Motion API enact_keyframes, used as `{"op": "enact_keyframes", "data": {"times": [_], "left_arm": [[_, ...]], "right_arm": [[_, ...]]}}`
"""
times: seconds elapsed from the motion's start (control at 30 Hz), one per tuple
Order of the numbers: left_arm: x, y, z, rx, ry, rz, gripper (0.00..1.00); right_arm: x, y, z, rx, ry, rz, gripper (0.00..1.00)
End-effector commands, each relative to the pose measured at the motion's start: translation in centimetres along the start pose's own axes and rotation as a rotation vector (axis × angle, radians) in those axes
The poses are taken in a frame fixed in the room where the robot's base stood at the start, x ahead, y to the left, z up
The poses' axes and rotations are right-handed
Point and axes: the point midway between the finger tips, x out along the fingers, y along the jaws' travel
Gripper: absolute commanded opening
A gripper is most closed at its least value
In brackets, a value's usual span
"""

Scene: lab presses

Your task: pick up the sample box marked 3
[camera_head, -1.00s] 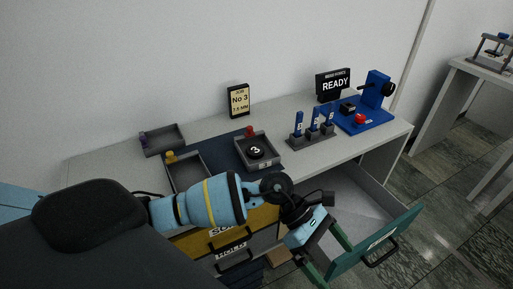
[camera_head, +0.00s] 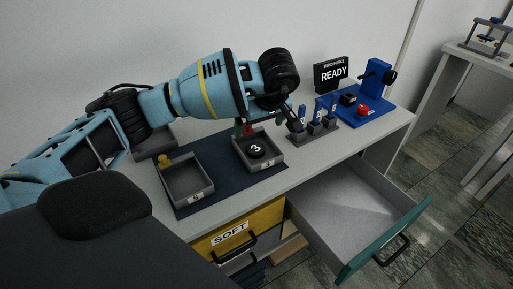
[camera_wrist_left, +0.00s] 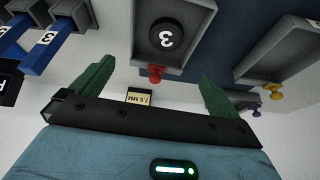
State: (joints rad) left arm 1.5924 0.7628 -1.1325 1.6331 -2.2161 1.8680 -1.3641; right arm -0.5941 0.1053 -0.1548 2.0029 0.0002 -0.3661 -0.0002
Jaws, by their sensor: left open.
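The sample box marked 3 (camera_head: 268,163) is a grey open tray with a black round piece bearing a white 3 (camera_head: 256,149) inside. It rests on the dark blue mat (camera_head: 222,188). It also shows at the top of the left wrist view (camera_wrist_left: 201,38), with its red knob (camera_wrist_left: 156,74) between my fingers' lines. My left gripper (camera_head: 258,125) is at the box's back side, partly hidden by its own arm. In the left wrist view its green fingers (camera_wrist_left: 155,82) are wide apart and empty, on either side of the knob. My right gripper is not in view.
A similar grey box with a yellow knob (camera_head: 164,160) stands left on the mat. Blue upright pieces in a grey rack (camera_head: 320,131) and a blue press (camera_head: 371,92) stand right. A teal-fronted drawer (camera_head: 384,240) stands open below the table. A READY sign (camera_head: 332,74) is behind.

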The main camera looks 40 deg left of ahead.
Motion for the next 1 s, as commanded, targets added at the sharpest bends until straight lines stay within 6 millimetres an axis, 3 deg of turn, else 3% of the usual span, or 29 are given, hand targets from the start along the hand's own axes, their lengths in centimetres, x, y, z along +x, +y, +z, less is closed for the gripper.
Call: {"op": "enact_keyframes", "data": {"times": [0.27, 0.47, 0.8, 1.0], "left_arm": [[2.4, 0.0, 0.2, -0.001, -0.004, -0.001, 1.0], [2.9, 0.0, 0.2, 0.0, -0.003, 0.001, 1.0], [7.2, -0.2, 0.8, -0.002, -0.005, 0.0, 1.0], [7.8, -0.1, 0.8, -0.001, -0.003, 0.003, 1.0]], "right_arm": [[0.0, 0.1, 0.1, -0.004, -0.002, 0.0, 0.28], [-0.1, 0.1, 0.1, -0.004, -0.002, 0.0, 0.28], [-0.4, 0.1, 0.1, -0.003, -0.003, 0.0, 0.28], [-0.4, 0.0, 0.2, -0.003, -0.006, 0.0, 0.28]]}}
